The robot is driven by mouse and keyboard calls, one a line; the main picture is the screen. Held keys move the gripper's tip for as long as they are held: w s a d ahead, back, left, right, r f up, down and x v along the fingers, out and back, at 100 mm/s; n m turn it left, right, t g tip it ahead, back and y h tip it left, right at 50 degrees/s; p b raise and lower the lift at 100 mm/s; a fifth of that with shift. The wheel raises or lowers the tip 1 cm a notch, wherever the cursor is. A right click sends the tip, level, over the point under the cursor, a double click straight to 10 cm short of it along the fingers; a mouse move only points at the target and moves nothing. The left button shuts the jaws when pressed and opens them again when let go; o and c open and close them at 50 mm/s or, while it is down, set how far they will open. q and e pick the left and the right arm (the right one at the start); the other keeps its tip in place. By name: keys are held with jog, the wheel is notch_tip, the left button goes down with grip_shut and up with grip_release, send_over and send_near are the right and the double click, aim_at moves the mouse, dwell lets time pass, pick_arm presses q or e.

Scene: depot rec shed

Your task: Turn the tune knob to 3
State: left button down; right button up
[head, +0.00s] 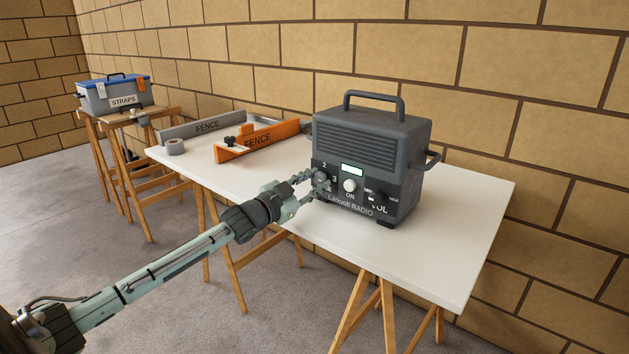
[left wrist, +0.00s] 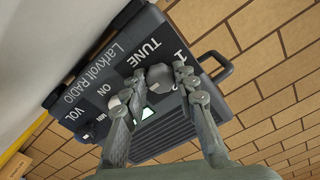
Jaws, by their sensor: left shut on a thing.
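My left gripper (head: 320,184) is at the left of that panel. In the left wrist view my left gripper (left wrist: 160,80) is shut with its fingers on either side of the grey TUNE knob (left wrist: 159,76). The fingers hide most of the knob in the head view, and I cannot read where it points. The marks 2 and 3 show beside the gripper. My right gripper is not in view.
The white table (head: 455,245) is bare right of the radio. A STRAPS box (head: 112,95) stands farther left. A block wall is behind.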

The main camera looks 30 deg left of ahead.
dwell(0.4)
pick_arm(q)
jog(key=c, duration=1.2)
grip_release()
jog(key=shift+o, duration=0.2)
jog(key=s, duration=1.2)
jog(key=shift+a, duration=0.45)
jog(key=s+d+f+n+g+y, duration=0.15)
jog(key=s+f+g, duration=0.3)
jog(key=f, duration=0.95)
jog(key=s+f+n+g+y, duration=0.25)
jog(key=s+f, duration=0.25)
jog(key=f, duration=0.9)
jog(key=s+d+f+g+h, duration=0.1)
jog(key=s+d+f+g, duration=0.7)
jog(key=s+d+f, duration=0.7)
notch_tip(320, 180, down, 4)
jog(key=s, duration=0.2)
jog(key=shift+s+d+f+n+h, duration=0.25)
jog(key=shift+s+d+n+h, duration=0.05)
jog(key=shift+s+d, duration=0.1)
